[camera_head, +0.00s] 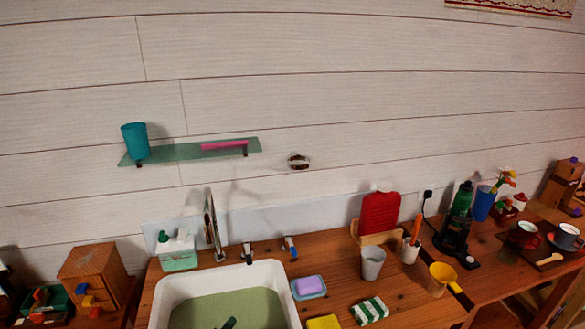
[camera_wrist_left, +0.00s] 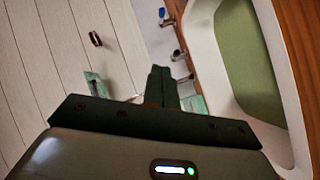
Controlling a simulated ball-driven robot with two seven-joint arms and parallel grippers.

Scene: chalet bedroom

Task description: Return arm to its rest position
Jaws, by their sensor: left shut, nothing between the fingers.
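My left gripper (camera_head: 229,323) shows only as small dark fingertips at the bottom edge of the head view, in front of the green bottom of the white sink (camera_head: 285,290). In the left wrist view my left gripper (camera_wrist_left: 160,72) has its dark fingers together, with nothing between them. The sink also shows at the right of that view (camera_wrist_left: 196,40). The rest of the left arm is out of the head view. My right gripper is not in view.
The wooden counter (camera_head: 325,290) holds a soap dish (camera_head: 308,294), a grey cup (camera_head: 373,262), a yellow cup (camera_head: 440,278) and a dispenser box (camera_head: 178,255). Taps (camera_head: 247,252) stand behind the sink. A glass shelf (camera_head: 185,152) is on the wall above.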

